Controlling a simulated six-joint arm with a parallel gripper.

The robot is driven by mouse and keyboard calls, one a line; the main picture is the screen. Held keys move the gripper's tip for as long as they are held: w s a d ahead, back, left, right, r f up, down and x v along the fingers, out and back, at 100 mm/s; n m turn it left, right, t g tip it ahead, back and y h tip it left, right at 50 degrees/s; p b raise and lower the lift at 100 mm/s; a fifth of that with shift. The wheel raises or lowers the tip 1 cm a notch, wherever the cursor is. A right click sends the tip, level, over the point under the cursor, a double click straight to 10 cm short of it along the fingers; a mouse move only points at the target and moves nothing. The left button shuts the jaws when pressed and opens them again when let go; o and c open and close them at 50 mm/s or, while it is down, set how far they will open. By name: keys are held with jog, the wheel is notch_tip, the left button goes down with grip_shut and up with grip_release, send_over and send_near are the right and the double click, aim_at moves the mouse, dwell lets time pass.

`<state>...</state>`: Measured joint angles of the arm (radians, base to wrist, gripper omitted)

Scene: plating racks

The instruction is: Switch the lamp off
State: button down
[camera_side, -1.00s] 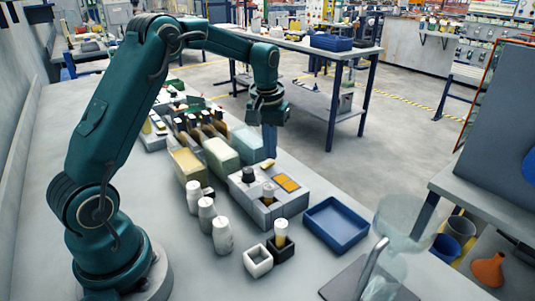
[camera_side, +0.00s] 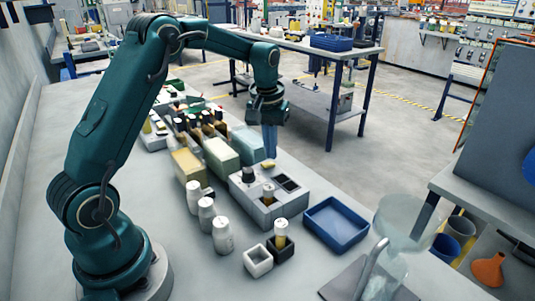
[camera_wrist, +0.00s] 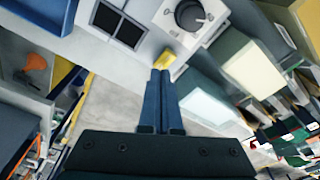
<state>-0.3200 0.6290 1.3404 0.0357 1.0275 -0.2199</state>
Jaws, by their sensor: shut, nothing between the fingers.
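A grey control box (camera_side: 262,208) stands on the bench; its two-pane lamp panel (camera_side: 287,184) is dark. In the wrist view the same panes (camera_wrist: 118,24) look black in light frames. A black round knob (camera_side: 248,175) sits on the box and shows in the wrist view too (camera_wrist: 190,14). A small yellow switch piece (camera_wrist: 166,58) sits at the box edge, right at my fingertips. My gripper (camera_side: 269,156) is shut and empty, pointing down at the far side of the box. Its blue fingers (camera_wrist: 160,72) lie together; whether they touch the yellow piece I cannot tell.
A blue tray (camera_side: 336,224) lies right of the box. White bottles (camera_side: 222,236) stand in front left. A white square holder (camera_side: 258,261) and a black one with a bottle are nearer. Pale bins (camera_side: 220,155) stand close behind the box.

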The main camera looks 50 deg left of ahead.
aim_at(271, 163)
jog(key=shift+r, duration=2.95)
